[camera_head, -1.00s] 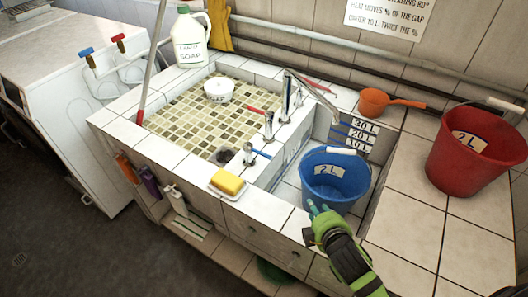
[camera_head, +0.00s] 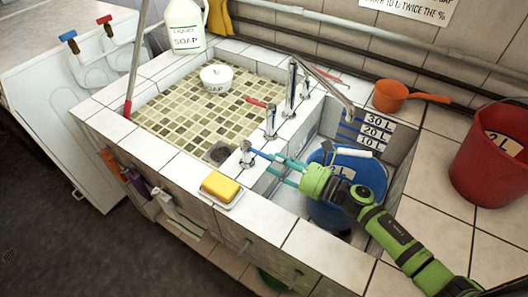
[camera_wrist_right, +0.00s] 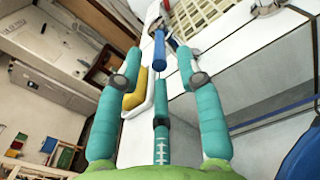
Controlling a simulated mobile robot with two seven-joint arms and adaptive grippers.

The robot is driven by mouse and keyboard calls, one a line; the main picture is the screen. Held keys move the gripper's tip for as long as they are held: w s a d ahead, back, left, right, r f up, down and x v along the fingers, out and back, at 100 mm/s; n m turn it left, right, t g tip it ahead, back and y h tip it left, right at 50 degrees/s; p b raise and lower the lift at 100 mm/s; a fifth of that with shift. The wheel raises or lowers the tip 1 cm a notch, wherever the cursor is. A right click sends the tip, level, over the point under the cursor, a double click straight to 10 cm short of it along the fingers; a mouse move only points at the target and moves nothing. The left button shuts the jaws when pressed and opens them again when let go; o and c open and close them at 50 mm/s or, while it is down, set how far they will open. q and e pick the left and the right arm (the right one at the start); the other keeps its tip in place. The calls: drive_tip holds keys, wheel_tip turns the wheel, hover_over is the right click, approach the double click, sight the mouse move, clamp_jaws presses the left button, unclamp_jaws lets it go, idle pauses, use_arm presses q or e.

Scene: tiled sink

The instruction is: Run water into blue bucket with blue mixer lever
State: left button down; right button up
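The blue mixer lever (camera_head: 263,154) sticks out from a chrome tap base on the sink's divider wall. My right gripper (camera_head: 280,168) reaches across from the right with teal fingers spread at the lever. In the right wrist view the blue lever (camera_wrist_right: 158,50) lies between the fingertips (camera_wrist_right: 160,58), with gaps on both sides. The blue bucket (camera_head: 330,216) stands in the right, deeper basin, partly hidden behind my right arm. The chrome spout (camera_head: 338,98) ends above the bucket. I see no water stream. My left gripper is not in view.
A red mixer lever (camera_head: 258,103) stands farther back on the divider. A yellow sponge (camera_head: 220,186) lies on a dish at the front edge. An orange ladle (camera_head: 391,96) and a red bucket (camera_head: 485,165) are on the right counter. The tiled left basin holds a white bowl (camera_head: 215,78).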

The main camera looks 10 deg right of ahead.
sight(251, 150)
drive_tip(key=p+x, duration=0.1)
drive_tip(key=x, duration=0.4)
clamp_jaws()
drive_tip(key=shift+s, duration=0.1)
drive_tip(key=shift+s+a+m+t+h, duration=0.25)
drive_tip(key=shift+m+t+h, duration=0.35)
drive_tip(key=shift+h, duration=0.1)
drive_tip(key=shift+s+a+m+t+h, duration=0.1)
drive_tip(key=shift+a+m+t+h, duration=0.05)
drive_tip(key=shift+m+t+h, duration=0.45)
unclamp_jaws()
